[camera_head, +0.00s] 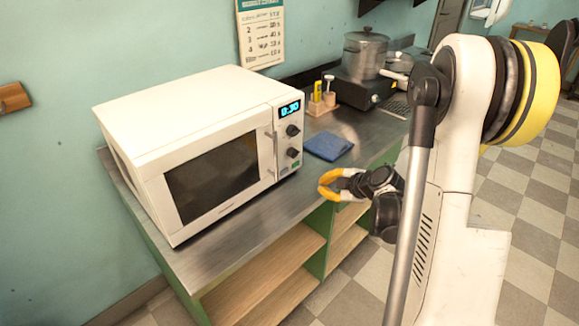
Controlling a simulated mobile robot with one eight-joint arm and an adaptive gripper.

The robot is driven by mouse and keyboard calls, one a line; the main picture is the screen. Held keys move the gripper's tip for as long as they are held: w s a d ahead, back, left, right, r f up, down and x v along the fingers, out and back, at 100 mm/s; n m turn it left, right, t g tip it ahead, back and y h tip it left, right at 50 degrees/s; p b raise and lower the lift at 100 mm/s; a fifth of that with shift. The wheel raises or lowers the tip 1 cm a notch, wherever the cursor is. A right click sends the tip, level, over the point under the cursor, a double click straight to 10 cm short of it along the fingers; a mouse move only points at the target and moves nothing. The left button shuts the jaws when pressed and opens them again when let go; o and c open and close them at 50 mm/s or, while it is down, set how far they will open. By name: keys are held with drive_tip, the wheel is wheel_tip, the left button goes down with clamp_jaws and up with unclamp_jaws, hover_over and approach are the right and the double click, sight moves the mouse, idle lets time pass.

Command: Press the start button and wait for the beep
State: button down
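A white microwave (185,115) stands on the steel counter at the left, its door closed and its window dark. Its display (289,109) glows blue and reads 0:30. Two dark knobs (292,130) sit below the display. Small buttons (290,168) are at the bottom of the panel, one greenish and one greyish; their labels are too small to read. My gripper (322,185) has yellow fingers whose tips appear to meet, with nothing visible between them. It is to the right of the buttons, apart from the microwave, near the counter's front edge.
A folded blue cloth (328,147) lies right of the microwave. Behind it are a small caddy (321,105) with bottles and a steel pot (364,56) on a dark burner. Open wooden shelves (265,285) are below the counter. Checkered floor lies in front.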

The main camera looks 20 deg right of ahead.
sight(296, 164)
drive_tip(key=shift+w, duration=0.1)
idle(0.3)
drive_tip(key=w, duration=0.2)
drive_tip(key=w+a, duration=0.1)
drive_tip(key=w, duration=0.1)
drive_tip(key=w+a+p, duration=0.1)
drive_tip(key=w, duration=0.1)
drive_tip(key=shift+w+a, duration=0.2)
drive_tip(key=shift+w, duration=0.1)
drive_tip(key=shift+w+a, duration=0.25)
drive_tip(key=shift+w, duration=0.5)
idle(0.7)
drive_tip(key=shift+w+a, duration=0.15)
drive_tip(key=shift+w, duration=0.25)
